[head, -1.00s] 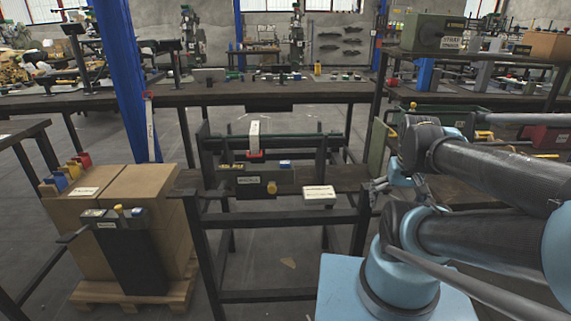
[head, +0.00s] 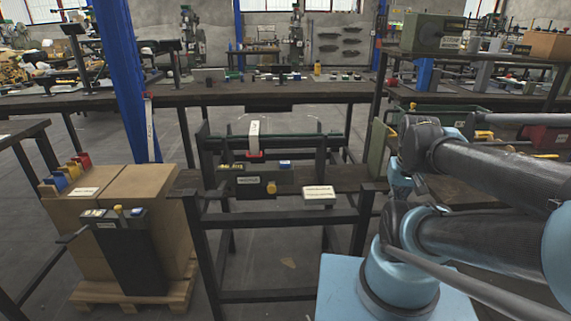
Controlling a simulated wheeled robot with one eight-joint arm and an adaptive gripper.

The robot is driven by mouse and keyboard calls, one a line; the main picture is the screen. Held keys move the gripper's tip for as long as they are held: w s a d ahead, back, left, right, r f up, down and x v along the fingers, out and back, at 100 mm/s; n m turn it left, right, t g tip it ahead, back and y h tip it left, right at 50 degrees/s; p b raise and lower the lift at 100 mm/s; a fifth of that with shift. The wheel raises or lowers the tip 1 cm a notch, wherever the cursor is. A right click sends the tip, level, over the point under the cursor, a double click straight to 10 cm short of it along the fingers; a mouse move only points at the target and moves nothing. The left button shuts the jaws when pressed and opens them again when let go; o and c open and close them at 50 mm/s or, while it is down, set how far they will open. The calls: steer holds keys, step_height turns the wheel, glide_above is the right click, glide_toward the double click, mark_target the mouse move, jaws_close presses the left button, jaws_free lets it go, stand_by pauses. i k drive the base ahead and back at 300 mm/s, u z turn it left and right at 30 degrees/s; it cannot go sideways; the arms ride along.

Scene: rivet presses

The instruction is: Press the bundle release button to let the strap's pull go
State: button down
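A green and dark unit with a white label (head: 247,181) stands on the middle bench. It has a yellow knob (head: 271,187) on its right front and a small blue and white piece (head: 285,165) on top. A white strap or tag (head: 254,134) stands above it at a red piece (head: 253,155). A black stand (head: 128,256) at the left has a labelled top with a yellow knob (head: 118,209) and a small blue piece (head: 137,212). The labels are too small to read, so I cannot tell which part is the bundle release button. My gripper is hidden behind my arm.
Cardboard boxes (head: 148,186) sit on a pallet (head: 125,298) behind the black stand. A blue post (head: 122,80) rises behind them. A white labelled box (head: 319,196) lies on the middle bench. The bench's dark frame (head: 275,218) stands before me.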

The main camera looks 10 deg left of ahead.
mark_target(284, 163)
steer(key=u, duration=0.6)
steer(key=k, duration=1.25)
steer(key=z, duration=0.55)
steer(key=i, duration=0.5)
steer(key=z, duration=0.05)
